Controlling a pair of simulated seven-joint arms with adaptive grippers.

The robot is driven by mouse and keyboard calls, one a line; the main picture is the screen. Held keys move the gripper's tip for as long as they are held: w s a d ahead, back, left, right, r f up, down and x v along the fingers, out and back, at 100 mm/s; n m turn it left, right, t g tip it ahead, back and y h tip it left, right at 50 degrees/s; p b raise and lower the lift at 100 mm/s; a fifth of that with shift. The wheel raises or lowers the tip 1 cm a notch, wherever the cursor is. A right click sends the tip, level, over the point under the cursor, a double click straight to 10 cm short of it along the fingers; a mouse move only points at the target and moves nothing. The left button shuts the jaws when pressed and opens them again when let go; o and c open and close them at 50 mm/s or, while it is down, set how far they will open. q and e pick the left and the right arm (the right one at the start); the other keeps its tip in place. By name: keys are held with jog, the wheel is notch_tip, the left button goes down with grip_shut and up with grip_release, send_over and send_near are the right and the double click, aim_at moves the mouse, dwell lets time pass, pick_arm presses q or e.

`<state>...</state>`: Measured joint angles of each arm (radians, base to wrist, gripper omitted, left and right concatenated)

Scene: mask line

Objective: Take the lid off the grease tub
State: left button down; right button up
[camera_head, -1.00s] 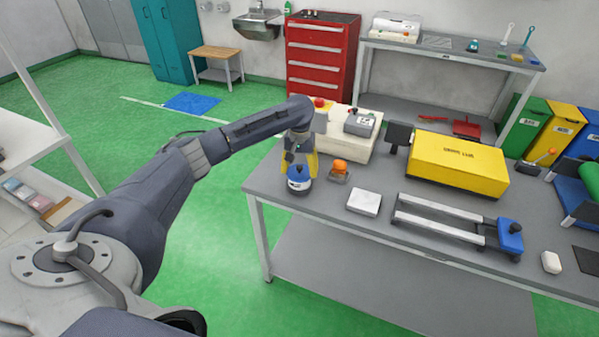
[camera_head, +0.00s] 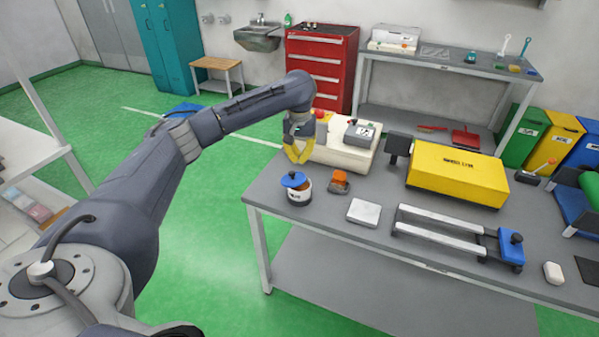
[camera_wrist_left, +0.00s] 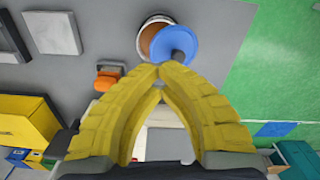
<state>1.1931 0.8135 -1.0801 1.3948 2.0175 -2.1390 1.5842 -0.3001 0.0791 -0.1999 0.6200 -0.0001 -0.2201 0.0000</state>
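In the left wrist view the lid (camera_wrist_left: 184,42) covers part of the tub (camera_wrist_left: 150,30), just beyond my fingertips. My right gripper is not in view.
An orange-topped item (camera_head: 340,182) stands close right of the tub, and a white pad (camera_head: 363,212) lies farther right. A cream machine (camera_head: 338,145) stands behind. A yellow box (camera_head: 457,175) is to the right. The bench's left edge is close to the tub.

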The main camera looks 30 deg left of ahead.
pick_arm(q)
notch_tip(320, 180, up, 10)
dwell(0.5)
jog(key=c, duration=2.1)
grip_release()
jog(key=o, duration=1.7)
jog(key=shift+c, duration=0.2)
notch_tip(320, 180, up, 11)
jog(key=shift+r, duration=0.2)
jog(key=o, duration=0.4)
jog(key=shift+r, duration=0.3)
